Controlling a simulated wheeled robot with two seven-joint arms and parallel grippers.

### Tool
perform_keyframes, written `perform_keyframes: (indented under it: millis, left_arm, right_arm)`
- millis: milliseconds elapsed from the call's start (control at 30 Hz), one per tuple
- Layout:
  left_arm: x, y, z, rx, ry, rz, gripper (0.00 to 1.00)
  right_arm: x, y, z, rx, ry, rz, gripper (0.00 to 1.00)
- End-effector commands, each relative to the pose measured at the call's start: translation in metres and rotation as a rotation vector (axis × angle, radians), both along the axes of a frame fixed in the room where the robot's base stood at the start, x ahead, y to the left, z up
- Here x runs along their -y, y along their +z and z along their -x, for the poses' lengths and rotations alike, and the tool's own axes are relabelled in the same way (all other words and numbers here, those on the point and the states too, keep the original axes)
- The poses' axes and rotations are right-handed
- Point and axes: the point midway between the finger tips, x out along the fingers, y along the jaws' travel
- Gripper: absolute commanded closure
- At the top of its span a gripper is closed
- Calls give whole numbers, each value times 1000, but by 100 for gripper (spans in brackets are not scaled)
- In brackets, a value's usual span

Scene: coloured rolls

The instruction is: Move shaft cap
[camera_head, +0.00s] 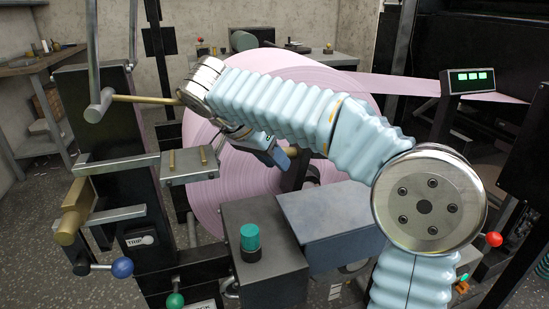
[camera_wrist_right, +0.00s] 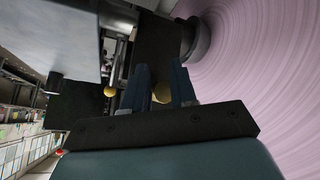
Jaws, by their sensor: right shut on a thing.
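A dark block (camera_wrist_right: 158,42) stands beside the grey shaft end (camera_wrist_right: 196,40) of the pink roll in the right wrist view. I take this block for the shaft cap, but the view does not make it certain. My right gripper (camera_head: 279,156) is low in front of the roll's centre in the head view, partly hidden by my own arm. In the right wrist view my right gripper (camera_wrist_right: 163,84) has its two blue fingers on either side of a brass knob (camera_wrist_right: 161,93), shut on it. Whether the knob joins the block is hidden. My left gripper is not in view.
The large pink roll (camera_head: 212,172) stands close behind my right arm, its web (camera_head: 395,86) running right. A grey box (camera_head: 325,218) and a teal button (camera_head: 250,238) lie below the gripper. A machine post with a brass bar (camera_head: 145,99) stands left.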

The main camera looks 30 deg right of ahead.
Motion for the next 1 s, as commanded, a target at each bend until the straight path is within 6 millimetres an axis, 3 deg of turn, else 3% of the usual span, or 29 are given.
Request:
perform_keyframes:
  millis: [33,600,633,767,1000]
  left_arm:
    - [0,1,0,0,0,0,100]
    - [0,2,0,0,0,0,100]
    - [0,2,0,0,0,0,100]
    - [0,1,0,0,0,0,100]
    - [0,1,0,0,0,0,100]
  right_arm:
    - [1,5,-8,34,17,7,100]
    - [1,6,-8,34,17,7,100]
    - [1,6,-8,34,17,7,70]
    - [2,6,-8,35,16,8,50]
    - [1,5,-8,34,17,7,47]
